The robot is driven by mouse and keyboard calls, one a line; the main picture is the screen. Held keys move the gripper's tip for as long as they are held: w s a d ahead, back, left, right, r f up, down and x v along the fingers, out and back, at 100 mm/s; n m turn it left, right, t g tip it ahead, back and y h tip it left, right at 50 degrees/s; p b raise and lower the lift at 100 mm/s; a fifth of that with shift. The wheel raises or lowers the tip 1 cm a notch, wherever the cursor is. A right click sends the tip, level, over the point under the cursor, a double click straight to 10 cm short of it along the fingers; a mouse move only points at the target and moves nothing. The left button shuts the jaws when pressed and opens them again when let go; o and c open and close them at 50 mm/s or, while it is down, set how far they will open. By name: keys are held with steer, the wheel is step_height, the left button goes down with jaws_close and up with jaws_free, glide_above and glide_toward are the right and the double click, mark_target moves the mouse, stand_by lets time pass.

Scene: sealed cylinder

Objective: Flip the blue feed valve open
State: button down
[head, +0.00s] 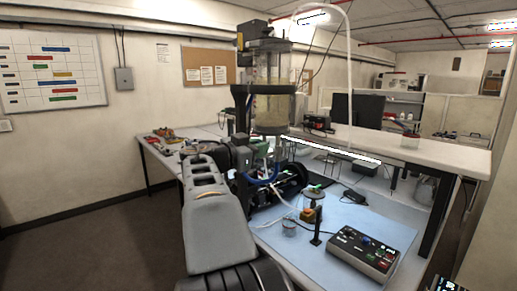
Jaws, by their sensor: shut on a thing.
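A clear sealed cylinder (268,85) with dark end caps and pale contents stands upright on a rig at the workbench. A blue curved line (262,180) shows below it, among dark fittings. My grey arm reaches up from the bottom of the view to the foot of the cylinder. My gripper (262,163) is among those dark parts, small and partly covered by my arm's wrist. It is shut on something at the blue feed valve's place. The valve's handle itself is hidden or too small to make out, so its position cannot be told.
A control box (363,254) with coloured buttons sits on the blue mat (290,262) at the front right. A small clear beaker (289,227) and a dark stand (317,228) are near it. A white raised shelf (440,150) runs behind. The floor at left is clear.

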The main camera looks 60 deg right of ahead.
steer(key=shift+w+f+n+b, duration=0.1)
steer(key=shift+f+n+b, duration=0.25)
steer(key=shift+b, duration=0.7)
steer(key=shift+w+d+r+n+b, duration=0.1)
steer(key=shift+w+r+n+b, duration=0.05)
steer(key=shift+n+b, duration=0.55)
steer(key=shift+r, duration=0.2)
steer(key=c, duration=1.1)
jaws_free()
steer(key=b+v, duration=0.3)
steer(key=v, duration=1)
steer(key=shift+w+a+b, duration=0.2)
steer(key=shift+a+b, duration=0.15)
steer(key=shift+b, duration=0.05)
